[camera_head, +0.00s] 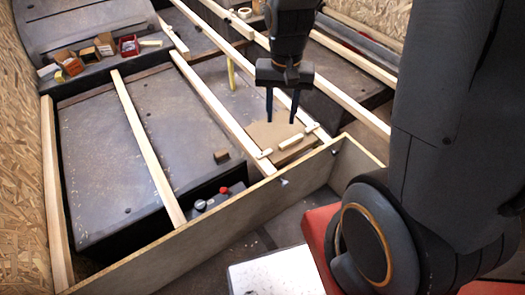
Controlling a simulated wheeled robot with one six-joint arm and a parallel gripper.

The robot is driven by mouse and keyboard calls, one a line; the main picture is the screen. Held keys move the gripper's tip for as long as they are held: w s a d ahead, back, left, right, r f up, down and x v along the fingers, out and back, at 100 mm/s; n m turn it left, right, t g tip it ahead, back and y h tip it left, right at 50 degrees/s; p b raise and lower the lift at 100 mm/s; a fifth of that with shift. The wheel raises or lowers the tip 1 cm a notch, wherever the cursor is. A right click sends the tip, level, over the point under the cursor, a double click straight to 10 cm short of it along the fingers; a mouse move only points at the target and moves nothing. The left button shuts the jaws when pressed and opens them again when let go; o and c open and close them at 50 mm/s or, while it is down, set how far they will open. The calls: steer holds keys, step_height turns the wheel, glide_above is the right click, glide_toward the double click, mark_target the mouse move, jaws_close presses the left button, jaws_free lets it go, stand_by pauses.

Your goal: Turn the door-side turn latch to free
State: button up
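A small brown panel (272,133) lies between the wooden rails at centre right, with a pale bar-like handle (291,142) near its front edge. A small whitish turn latch (265,153) sits at the panel's left front corner. Another whitish turn latch (312,127) sits at its right corner. I cannot tell for sure which is the door-side one, or how exactly each is turned. My gripper (281,116) points down above the panel, behind the handle. Its two dark fingers are apart with nothing between them. It appears clear of both latches.
Long wooden rails (215,105) run over the dark wheel arch boxes (165,135). A plywood board (215,235) stands upright along the front. Small bins (129,46) and boxes stand at the upper left. A device with a red knob (224,190) sits behind the board.

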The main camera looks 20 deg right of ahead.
steer(key=w+f+m+b, duration=0.3)
steer(key=w+f+m, duration=0.2)
steer(key=w+f, duration=0.55)
steer(key=m+b, duration=0.3)
steer(key=m, duration=0.2)
glide_above(263, 153)
step_height(263, 153, down, 17)
steer(key=shift+s+f, duration=0.1)
steer(key=shift+f+b, duration=0.3)
steer(key=shift+f, duration=3.65)
steer(key=shift+c, duration=0.2)
jaws_close()
